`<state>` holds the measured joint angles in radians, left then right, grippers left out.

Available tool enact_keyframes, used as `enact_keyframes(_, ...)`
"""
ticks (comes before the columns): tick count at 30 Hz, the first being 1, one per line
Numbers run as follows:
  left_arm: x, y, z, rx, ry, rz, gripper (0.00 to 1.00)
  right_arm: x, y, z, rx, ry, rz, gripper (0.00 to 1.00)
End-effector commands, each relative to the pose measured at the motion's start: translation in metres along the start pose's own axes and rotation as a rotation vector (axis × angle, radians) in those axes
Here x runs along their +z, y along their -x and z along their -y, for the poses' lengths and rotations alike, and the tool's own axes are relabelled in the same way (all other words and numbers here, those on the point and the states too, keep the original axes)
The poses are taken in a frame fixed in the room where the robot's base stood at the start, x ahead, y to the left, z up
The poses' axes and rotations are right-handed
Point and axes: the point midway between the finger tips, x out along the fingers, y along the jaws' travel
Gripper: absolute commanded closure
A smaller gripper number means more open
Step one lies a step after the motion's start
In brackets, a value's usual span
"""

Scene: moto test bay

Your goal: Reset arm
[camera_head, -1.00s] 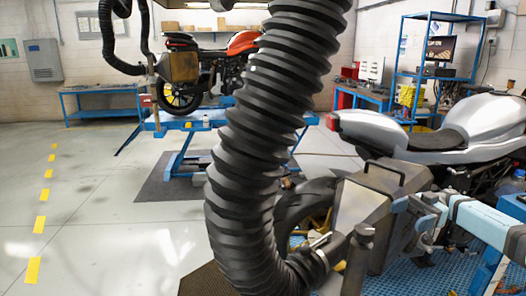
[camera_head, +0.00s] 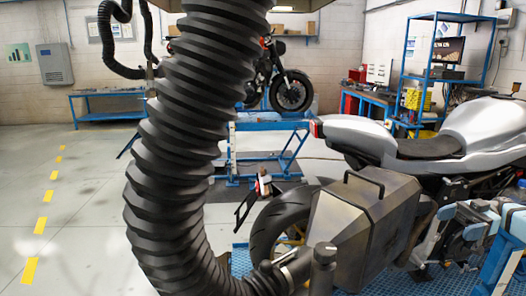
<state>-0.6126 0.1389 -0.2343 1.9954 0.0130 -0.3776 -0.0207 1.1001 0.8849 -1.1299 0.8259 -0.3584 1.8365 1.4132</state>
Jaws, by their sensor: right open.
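My right gripper (camera_head: 440,240) is at the lower right, beside the dull metal box. My right arm (camera_head: 508,228) comes in from the right edge, partly cut off. The gripper is close to the silver motorcycle (camera_head: 455,138), on the near side of its lower body; I cannot tell whether they touch. My left gripper is not in view.
A thick black ribbed hose (camera_head: 180,130) fills the left centre and hides part of the lift. The metal box (camera_head: 365,220) stands by a rear tyre (camera_head: 270,235). A blue lift (camera_head: 265,127) holds another motorcycle. The floor at left (camera_head: 85,215) is clear.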

Motion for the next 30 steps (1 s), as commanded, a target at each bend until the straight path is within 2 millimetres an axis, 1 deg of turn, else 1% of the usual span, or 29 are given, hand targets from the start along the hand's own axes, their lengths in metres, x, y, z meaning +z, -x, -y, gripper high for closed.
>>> enact_keyframes(1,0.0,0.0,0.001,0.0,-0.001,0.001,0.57,-0.003,0.019,0.01,0.029,-0.003,0.014,0.2)
enact_keyframes(3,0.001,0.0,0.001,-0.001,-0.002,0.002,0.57,-0.006,0.043,0.023,0.065,-0.009,0.032,0.2)
enact_keyframes(6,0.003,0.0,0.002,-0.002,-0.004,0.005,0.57,0.022,0.019,0.018,0.105,0.024,0.004,0.2)
enact_keyframes(10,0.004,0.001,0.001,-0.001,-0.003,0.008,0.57,0.052,-0.002,0.015,0.185,0.074,-0.022,0.2)
enact_keyframes(14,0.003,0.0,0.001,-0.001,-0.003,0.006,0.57,0.086,-0.027,0.015,0.285,0.123,-0.04,0.2)
enact_keyframes(17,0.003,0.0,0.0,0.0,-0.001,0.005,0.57,0.117,-0.049,0.019,0.383,0.162,-0.045,0.2)
enact_keyframes(21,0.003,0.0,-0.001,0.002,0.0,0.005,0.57,0.163,-0.079,0.033,0.555,0.213,-0.022,0.2)
enact_keyframes(23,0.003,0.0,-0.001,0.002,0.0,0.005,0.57,0.181,-0.09,0.042,0.63,0.228,0.003,0.2)
enact_keyframes(24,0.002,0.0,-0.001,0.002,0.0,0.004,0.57,0.193,-0.097,0.049,0.679,0.234,0.025,0.2)
enact_keyframes(26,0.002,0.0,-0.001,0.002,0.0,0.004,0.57,0.21,-0.106,0.06,0.75,0.242,0.063,0.2)
enact_keyframes(30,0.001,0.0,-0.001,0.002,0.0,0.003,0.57,0.246,-0.122,0.092,0.901,0.241,0.188,0.2)
